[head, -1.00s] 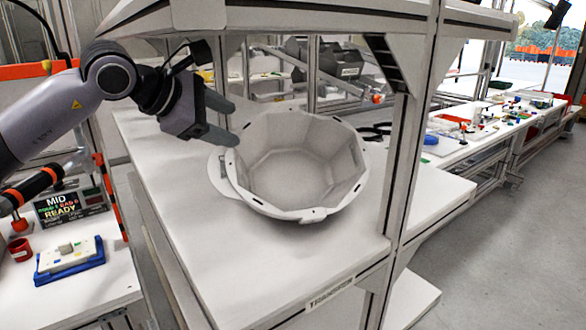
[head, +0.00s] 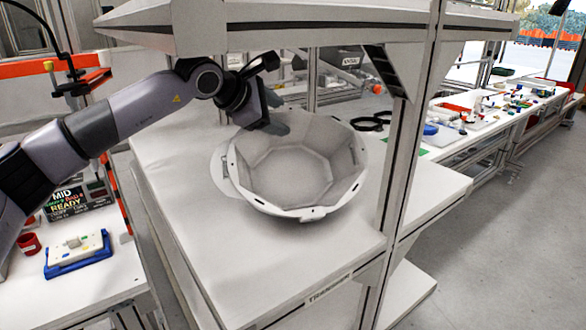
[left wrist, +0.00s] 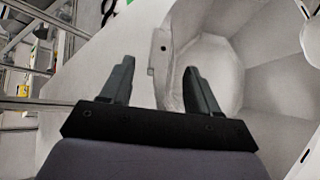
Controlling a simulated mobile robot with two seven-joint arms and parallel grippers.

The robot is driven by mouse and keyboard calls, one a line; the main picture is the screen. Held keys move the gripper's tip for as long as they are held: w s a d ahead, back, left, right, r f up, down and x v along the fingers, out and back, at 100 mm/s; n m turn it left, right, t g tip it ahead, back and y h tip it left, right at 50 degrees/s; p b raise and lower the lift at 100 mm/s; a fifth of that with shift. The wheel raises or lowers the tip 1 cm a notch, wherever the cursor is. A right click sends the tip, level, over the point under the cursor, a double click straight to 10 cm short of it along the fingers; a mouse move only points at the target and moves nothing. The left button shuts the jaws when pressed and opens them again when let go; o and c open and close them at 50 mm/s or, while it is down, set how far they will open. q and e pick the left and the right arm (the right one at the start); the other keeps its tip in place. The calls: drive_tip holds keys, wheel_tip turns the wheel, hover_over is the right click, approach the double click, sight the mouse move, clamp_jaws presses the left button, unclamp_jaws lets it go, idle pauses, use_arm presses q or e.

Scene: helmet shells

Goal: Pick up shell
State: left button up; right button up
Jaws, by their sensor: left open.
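The shell (head: 290,175), a white faceted bowl-like helmet shell with its hollow facing up, sits on the white shelf (head: 210,255) in the head view. My left gripper (head: 275,128) is over the shell's back left rim, its fingertips partly overlapping the shell's inside in the picture. In the left wrist view my left gripper (left wrist: 158,85) is open with two dark fingers apart. The shell (left wrist: 270,75) fills the right side there, and its rim passes between the fingers. I cannot tell whether the fingers touch it. My right gripper is not in view.
A metal upright (head: 405,150) stands just right of the shell, and an upper shelf (head: 270,25) hangs above my arm. Black rings (head: 370,123) lie behind the shell. A blue tray (head: 78,258) and a red cup (head: 28,243) are on the left table. The shelf front is clear.

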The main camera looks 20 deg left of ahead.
use_arm(q)
drive_tip(key=shift+w+f, duration=0.15)
drive_tip(key=shift+d, duration=0.1)
clamp_jaws()
idle(0.4)
